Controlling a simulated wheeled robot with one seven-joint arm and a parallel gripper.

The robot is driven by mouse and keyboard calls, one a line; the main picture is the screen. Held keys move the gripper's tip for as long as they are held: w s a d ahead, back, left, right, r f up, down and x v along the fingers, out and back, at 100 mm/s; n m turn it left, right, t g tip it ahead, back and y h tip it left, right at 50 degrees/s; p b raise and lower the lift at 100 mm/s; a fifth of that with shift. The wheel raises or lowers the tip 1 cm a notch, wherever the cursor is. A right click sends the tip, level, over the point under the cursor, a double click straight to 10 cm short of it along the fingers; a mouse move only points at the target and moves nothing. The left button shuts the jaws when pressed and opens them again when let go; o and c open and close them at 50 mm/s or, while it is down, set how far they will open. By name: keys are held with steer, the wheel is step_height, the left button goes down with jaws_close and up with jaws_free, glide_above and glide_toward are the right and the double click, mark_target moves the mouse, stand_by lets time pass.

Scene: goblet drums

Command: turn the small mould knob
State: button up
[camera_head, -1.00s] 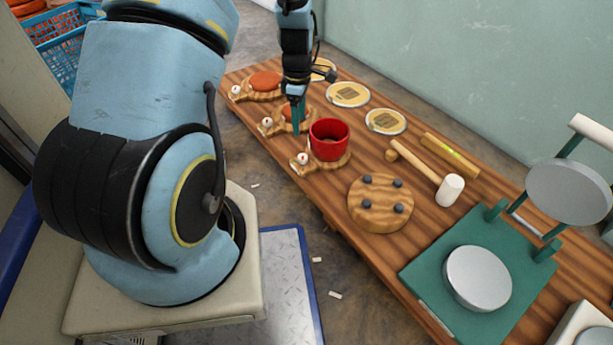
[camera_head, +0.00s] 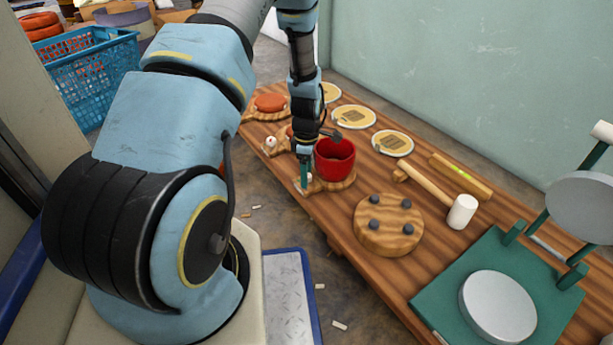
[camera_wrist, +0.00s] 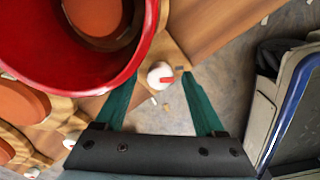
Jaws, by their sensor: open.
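A white knob with a red mark (camera_wrist: 160,74) sits at the end of the nearest wooden mould base (camera_head: 338,184). A red cup (camera_head: 335,158) stands on that base; in the wrist view the red cup (camera_wrist: 70,75) fills the upper left. My gripper (camera_head: 303,184) points down at this base. In the wrist view my gripper (camera_wrist: 162,80) is open, with one green finger on each side of the knob and visible space at the sides. Whether the fingertips are down at the knob's height I cannot tell. In the head view the gripper partly hides this knob.
Two more bases with orange discs (camera_head: 270,102) stand farther back; a white knob (camera_head: 271,142) shows on one. A round wooden block with pegs (camera_head: 389,224), a mallet (camera_head: 462,212) and a green press (camera_head: 440,295) stand on the table. The red cup is close beside my gripper.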

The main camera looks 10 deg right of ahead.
jaws_close()
stand_by(0.7)
